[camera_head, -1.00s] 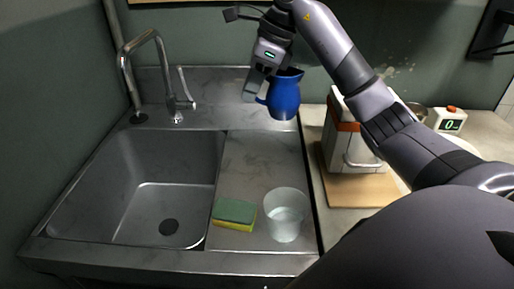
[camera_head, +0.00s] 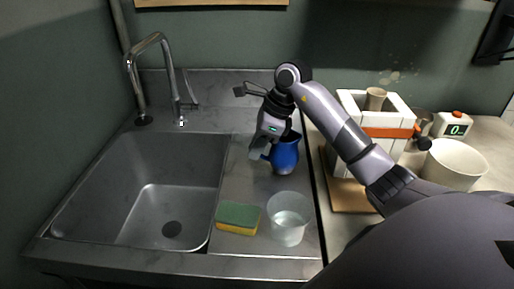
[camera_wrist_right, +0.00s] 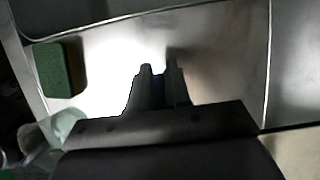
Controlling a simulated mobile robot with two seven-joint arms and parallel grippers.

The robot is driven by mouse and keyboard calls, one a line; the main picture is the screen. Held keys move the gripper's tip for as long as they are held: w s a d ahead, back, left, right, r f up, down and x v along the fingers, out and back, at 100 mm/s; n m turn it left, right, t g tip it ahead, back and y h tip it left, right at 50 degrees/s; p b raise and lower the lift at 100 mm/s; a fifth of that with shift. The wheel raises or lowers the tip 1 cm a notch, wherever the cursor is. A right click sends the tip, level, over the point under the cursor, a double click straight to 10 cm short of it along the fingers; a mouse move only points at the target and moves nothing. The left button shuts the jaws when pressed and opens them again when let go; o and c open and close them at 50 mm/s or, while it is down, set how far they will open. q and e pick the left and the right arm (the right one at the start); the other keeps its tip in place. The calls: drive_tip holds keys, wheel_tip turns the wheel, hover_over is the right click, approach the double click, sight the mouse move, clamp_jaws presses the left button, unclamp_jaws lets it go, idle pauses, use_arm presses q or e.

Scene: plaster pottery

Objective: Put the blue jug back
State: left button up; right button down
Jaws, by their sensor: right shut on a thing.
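The blue jug (camera_head: 285,155) is upright at the back right of the steel drainboard (camera_head: 245,183), beside the sink. My right gripper (camera_head: 261,151) is shut on the jug's handle side, at the jug's left. The jug's base is at or just above the drainboard; I cannot tell if it touches. Most of the jug is hidden there. My left gripper is not in view.
A green and yellow sponge (camera_head: 238,218) and a clear cup of water (camera_head: 289,219) stand at the drainboard's front. The sink basin (camera_head: 150,190) is empty at left, with a tap (camera_head: 150,75) behind. A white mould with an orange strap (camera_head: 388,132) stands right.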

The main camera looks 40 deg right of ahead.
drive_tip(key=shift+f, duration=0.4)
drive_tip(key=shift+f, duration=0.2)
drive_tip(key=c, duration=1.1)
unclamp_jaws()
drive_tip(key=shift+r, duration=0.1)
